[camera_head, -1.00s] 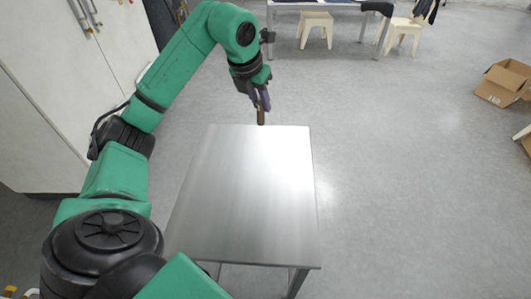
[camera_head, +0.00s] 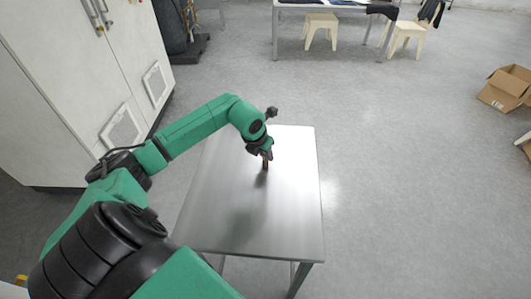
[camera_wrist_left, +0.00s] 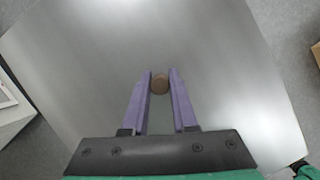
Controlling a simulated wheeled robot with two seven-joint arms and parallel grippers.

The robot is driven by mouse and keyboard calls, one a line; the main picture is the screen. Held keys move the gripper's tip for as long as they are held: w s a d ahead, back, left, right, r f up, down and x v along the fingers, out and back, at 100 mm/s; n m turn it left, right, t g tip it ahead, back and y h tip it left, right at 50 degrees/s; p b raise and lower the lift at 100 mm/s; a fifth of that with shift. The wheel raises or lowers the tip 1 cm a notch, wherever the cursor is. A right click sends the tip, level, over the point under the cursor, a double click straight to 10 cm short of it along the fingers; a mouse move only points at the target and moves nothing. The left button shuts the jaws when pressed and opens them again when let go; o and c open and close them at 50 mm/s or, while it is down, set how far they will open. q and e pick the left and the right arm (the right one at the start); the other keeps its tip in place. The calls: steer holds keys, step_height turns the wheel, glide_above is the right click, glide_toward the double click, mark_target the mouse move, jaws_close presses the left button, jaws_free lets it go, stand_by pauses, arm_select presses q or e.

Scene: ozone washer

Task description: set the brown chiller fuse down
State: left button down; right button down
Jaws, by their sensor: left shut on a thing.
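The brown chiller fuse (camera_wrist_left: 160,84) is a small brown cylinder. In the left wrist view its round end shows between the purple fingertips of my left gripper (camera_wrist_left: 160,78), which is shut on it. In the head view my left gripper (camera_head: 266,155) points down over the far half of the metal table (camera_head: 225,218), with the fuse (camera_head: 265,166) upright beneath the fingers. The fuse's lower end is at or very close to the tabletop; I cannot tell if it touches. My right gripper is not in view.
The tabletop is otherwise bare, with free room on all sides of the fuse. A white cabinet (camera_head: 75,75) stands at the left. Cardboard boxes (camera_head: 505,88) lie at the far right. Stools (camera_head: 320,30) and another table stand at the back.

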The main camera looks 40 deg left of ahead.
arm_select(q)
steer(key=c, duration=0.7)
jaws_free()
steer(key=shift+r, duration=0.15)
steer(key=b+v, duration=0.2)
steer(key=v, duration=0.9)
steer(key=shift+s+r, duration=0.15)
steer(key=shift+r, duration=0.25)
